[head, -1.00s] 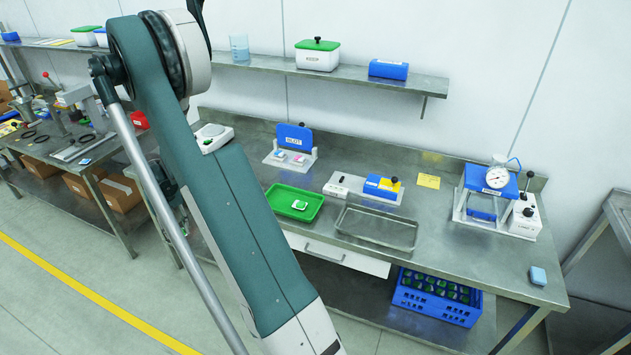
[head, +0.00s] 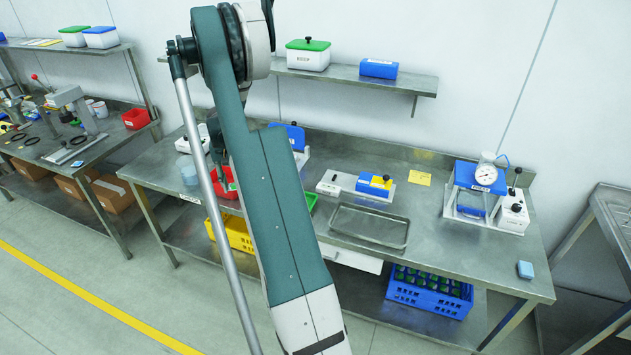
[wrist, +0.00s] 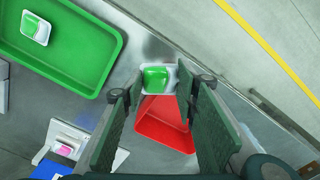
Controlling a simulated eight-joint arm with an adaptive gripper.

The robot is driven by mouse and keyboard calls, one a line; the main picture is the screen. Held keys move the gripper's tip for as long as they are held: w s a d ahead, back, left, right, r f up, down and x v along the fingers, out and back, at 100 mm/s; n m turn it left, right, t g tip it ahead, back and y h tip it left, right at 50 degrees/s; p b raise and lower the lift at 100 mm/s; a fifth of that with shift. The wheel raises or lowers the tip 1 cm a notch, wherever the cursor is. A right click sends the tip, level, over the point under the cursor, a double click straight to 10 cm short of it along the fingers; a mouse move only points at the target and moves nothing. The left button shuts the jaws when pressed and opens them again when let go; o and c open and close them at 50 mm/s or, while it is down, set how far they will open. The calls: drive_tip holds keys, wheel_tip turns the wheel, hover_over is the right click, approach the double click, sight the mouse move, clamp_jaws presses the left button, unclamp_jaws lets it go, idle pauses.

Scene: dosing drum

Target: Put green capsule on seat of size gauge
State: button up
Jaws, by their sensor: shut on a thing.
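In the wrist view my gripper (wrist: 158,92) is shut on the green capsule (wrist: 158,78), a small white-edged piece with a green face, held between the fingertips above a red bin (wrist: 165,125). In the head view my arm hides most of the gripper and the capsule.
A green tray (wrist: 100,75) holds another green-and-white piece (wrist: 35,28). A blue-and-white stand (wrist: 55,165) with a pink piece is close by. A shelf (head: 350,80) overhangs the back.

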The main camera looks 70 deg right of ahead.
drive_tip(key=s+d+m+b, duration=0.2)
drive_tip(key=s+d+m, duration=0.1)
drive_tip(key=s+d, duration=0.8)
drive_tip(key=r+m+b, duration=0.2)
drive_tip(key=m, duration=0.1)
hover_over(305, 186)
drive_tip(key=shift+f, duration=0.15)
drive_tip(key=shift+f, duration=0.1)
drive_tip(key=shift+a+f, duration=0.1)
drive_tip(key=shift+f, duration=2.95)
drive_tip(key=shift+f, duration=1.85)
drive_tip(key=shift+f+b, duration=0.2)
drive_tip(key=shift+b, duration=0.1)
